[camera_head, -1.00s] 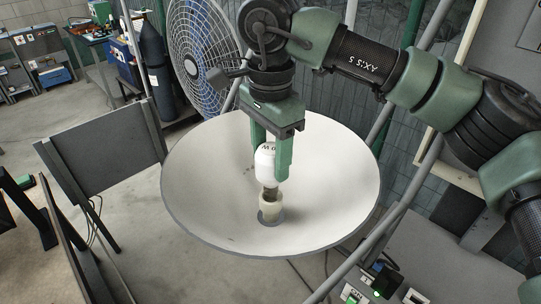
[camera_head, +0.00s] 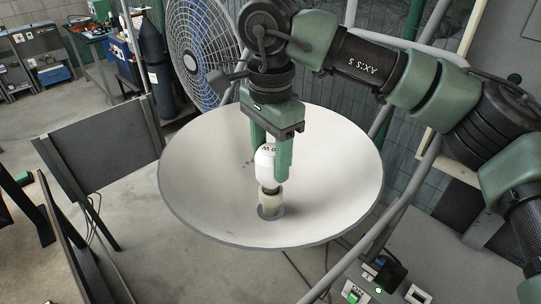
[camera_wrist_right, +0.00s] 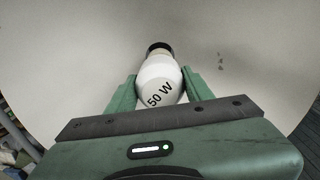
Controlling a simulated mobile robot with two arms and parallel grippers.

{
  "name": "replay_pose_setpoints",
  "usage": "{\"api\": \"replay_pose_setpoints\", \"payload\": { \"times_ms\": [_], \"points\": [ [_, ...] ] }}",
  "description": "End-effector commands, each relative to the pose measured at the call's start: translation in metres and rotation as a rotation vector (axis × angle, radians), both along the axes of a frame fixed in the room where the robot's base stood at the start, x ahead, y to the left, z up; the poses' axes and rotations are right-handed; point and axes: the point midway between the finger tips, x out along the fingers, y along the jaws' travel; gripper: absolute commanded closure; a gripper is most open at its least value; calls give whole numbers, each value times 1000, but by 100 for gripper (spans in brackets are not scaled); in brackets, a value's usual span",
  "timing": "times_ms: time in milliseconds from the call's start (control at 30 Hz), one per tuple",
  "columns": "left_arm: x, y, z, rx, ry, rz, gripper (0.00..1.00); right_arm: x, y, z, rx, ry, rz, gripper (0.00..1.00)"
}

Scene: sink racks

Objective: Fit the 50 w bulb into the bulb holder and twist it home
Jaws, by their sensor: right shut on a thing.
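The white 50 W bulb (camera_head: 265,165) is upright, held between the green fingers of my right gripper (camera_head: 270,160). In the right wrist view the bulb (camera_wrist_right: 158,82) shows its "50 W" print, with a finger on each side. The pale bulb holder (camera_head: 270,206) stands at the bottom of the white dish. The bulb's lower end is at the holder's mouth, directly above or just inside it; I cannot tell how deep it sits. My left gripper is not in view.
A dark panel (camera_head: 98,150) is at left, and a grey control box (camera_head: 440,262) is at lower right.

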Motion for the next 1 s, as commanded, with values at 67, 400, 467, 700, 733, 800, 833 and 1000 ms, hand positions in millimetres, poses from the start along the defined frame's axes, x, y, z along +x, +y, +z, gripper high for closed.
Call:
{"api": "replay_pose_setpoints", "payload": {
  "times_ms": [67,400,467,700,733,800,833,1000],
  "points": [
    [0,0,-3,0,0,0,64,0,0,-3,0,0,0,88],
    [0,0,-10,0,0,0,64,0,0,-12,0,0,0,88],
    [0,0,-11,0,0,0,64,0,0,-13,0,0,0,88],
    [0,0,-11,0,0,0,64,0,0,-13,0,0,0,23],
    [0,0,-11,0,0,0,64,0,0,-13,0,0,0,23],
    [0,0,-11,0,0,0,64,0,0,-13,0,0,0,23],
    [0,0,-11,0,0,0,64,0,0,-13,0,0,0,23],
    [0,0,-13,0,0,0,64,1,0,-10,0,-2,-1,23]
  ]
}}
